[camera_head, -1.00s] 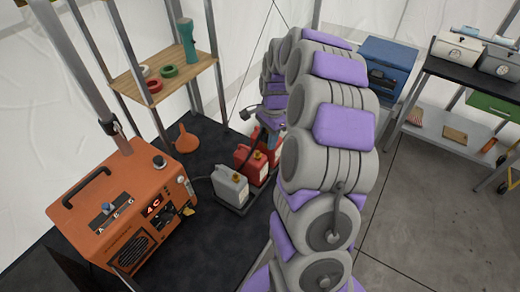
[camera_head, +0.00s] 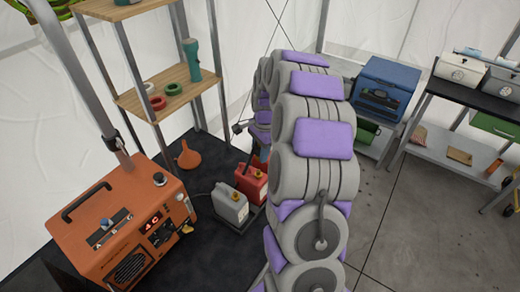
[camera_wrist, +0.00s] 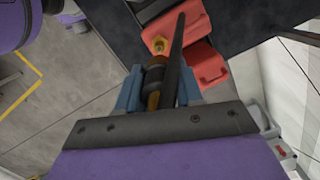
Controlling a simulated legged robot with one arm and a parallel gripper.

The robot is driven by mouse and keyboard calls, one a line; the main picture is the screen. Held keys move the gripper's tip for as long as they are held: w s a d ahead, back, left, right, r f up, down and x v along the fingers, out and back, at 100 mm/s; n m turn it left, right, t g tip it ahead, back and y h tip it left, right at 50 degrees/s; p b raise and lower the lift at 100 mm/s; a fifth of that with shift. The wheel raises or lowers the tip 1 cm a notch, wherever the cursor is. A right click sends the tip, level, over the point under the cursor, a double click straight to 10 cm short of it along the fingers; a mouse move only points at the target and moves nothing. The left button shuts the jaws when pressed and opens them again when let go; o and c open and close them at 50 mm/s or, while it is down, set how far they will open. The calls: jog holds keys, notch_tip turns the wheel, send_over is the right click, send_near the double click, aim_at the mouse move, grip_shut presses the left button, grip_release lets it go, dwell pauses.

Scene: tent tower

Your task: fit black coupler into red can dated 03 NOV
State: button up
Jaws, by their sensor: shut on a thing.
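My gripper (camera_wrist: 158,90) has its blue fingers shut on the black coupler (camera_wrist: 154,74), which has a brownish part below it. A black hose (camera_wrist: 174,55) runs upward beside it. Two red cans lie beyond the fingers in the wrist view: an upper one (camera_wrist: 187,24) with a yellow mouth close to the coupler's tip, and a lower one (camera_wrist: 207,66). I cannot tell whether the coupler touches that mouth. In the head view one red can (camera_head: 250,184) shows beside my arm, which hides the fingertips. No date is readable on either can.
A grey can (camera_head: 230,206) stands left of the red can. An orange generator (camera_head: 120,225) is at the left, with an orange funnel (camera_head: 188,156) behind it. A wooden shelf (camera_head: 174,92) stands above. Grey floor at the right is clear.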

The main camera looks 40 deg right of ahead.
aim_at(258, 171)
jog(key=shift+a+f, duration=0.3)
jog(key=shift+f, duration=0.45)
jog(key=shift+a+f, duration=0.3)
jog(key=shift+f, duration=0.4)
jog(key=shift+f+b, duration=0.35)
jog(key=shift+f, duration=0.3)
jog(key=shift+d+f, duration=0.25)
jog(key=shift+d, duration=0.2)
jog(key=shift+a, duration=0.35)
jog(key=shift+s+d, duration=0.1)
jog(key=shift+d, duration=0.2)
jog(key=shift+a, duration=0.3)
jog(key=shift+d+p, duration=0.15)
jog(key=shift+p, duration=0.2)
jog(key=shift+f, duration=1.65)
